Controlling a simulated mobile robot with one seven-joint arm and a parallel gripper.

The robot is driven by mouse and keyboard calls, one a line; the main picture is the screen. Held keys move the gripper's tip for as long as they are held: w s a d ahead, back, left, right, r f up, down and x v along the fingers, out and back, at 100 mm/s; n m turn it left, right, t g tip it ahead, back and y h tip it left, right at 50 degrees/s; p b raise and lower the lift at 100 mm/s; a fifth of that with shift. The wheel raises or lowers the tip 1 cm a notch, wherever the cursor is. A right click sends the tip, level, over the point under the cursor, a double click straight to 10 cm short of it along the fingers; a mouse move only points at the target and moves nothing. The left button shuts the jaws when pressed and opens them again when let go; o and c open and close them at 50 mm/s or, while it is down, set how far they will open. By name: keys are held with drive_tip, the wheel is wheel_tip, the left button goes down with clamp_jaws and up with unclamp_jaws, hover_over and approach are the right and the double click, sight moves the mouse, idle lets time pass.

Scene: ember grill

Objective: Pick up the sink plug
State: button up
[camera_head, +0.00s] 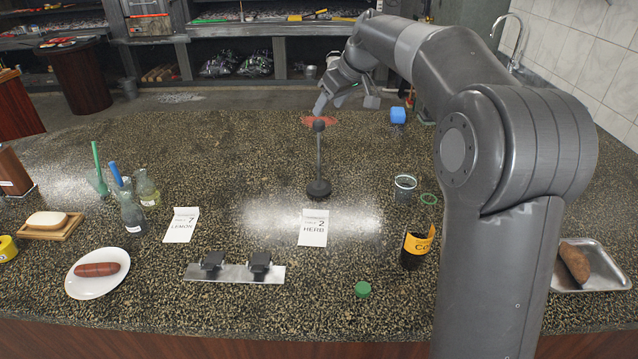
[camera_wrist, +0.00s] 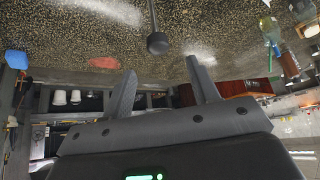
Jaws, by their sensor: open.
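A dark upright rod with a round knob on top and a wide round base (camera_head: 319,187) stands mid-counter; it is the likeliest sink plug, though I cannot be sure. In the wrist view its knob (camera_wrist: 157,43) and part of its rod show near the top, just beyond and roughly between the fingertips; its base is out of view there. My gripper (camera_head: 346,102) is above the far part of the counter, behind the knob in the head view. Its two fingers (camera_wrist: 162,65) are spread apart, with nothing between them.
On the counter (camera_head: 250,150) are a "HERB" card (camera_head: 313,228), a metal plate with two black blocks (camera_head: 235,273), glass bottles (camera_head: 132,212), a glass (camera_head: 405,187), a dark can (camera_head: 416,248) and a green cap (camera_head: 362,289). A blue block (camera_head: 398,115) sits at the back. The counter around the rod is clear.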

sight(320, 121)
drive_tip(key=x, duration=1)
drive_tip(key=shift+w+d+f, duration=0.1)
drive_tip(key=shift+w+f, duration=0.05)
drive_tip(key=shift+f, duration=0.05)
drive_tip(key=shift+c, duration=0.4)
clamp_jaws()
